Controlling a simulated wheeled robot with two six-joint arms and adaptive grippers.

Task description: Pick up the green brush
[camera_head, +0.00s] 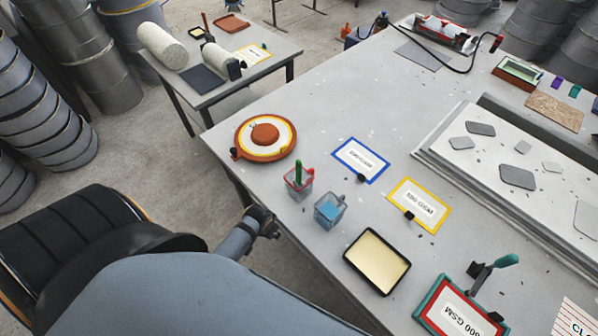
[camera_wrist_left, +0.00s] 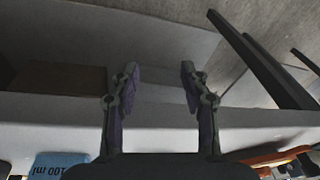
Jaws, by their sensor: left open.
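A green upright handle (camera_head: 298,172), which looks like the green brush, stands in a small clear and red cup (camera_head: 299,188) near the table's left edge. Its lower part is hidden in the cup. My left gripper (camera_head: 268,222) is below and left of the cup in the head view, by the table's edge and apart from the cup. In the left wrist view the two fingers (camera_wrist_left: 160,80) are spread, with nothing between them. My right gripper is not in view.
A blue cup (camera_head: 330,210) stands close right of the brush cup; a blue 100 ml container (camera_wrist_left: 58,164) shows in the wrist view. A black-rimmed tray (camera_head: 377,260) and teal-handled tool (camera_head: 506,261) lie right.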

